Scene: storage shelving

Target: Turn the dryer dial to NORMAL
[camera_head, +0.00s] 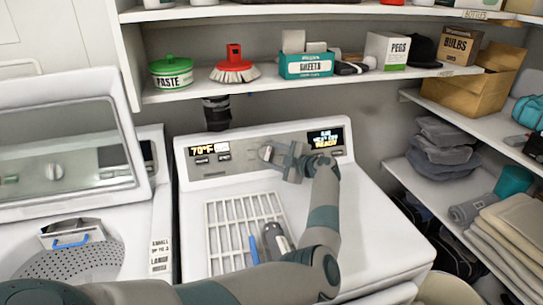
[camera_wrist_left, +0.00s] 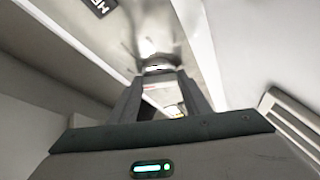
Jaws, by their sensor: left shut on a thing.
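The white dryer (camera_head: 355,215) stands in the middle of the head view, with a control panel along its back. The round silver dial (camera_head: 266,153) sits near the panel's middle, partly hidden by my gripper. My left gripper (camera_head: 272,156) reaches it from the right and is shut on the dial. In the left wrist view the fingertips (camera_wrist_left: 160,72) are at the shiny metal dial (camera_wrist_left: 152,42). I cannot read the dial's setting or see a NORMAL mark. My right gripper is not in view.
A lit display (camera_head: 209,150) reads 70°F; another display (camera_head: 325,138) is right of the dial. A white rack (camera_head: 238,228) lies on the dryer top beneath my arm. A shelf (camera_head: 330,83) with boxes and a brush hangs above. The washer's raised lid (camera_head: 62,140) stands left.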

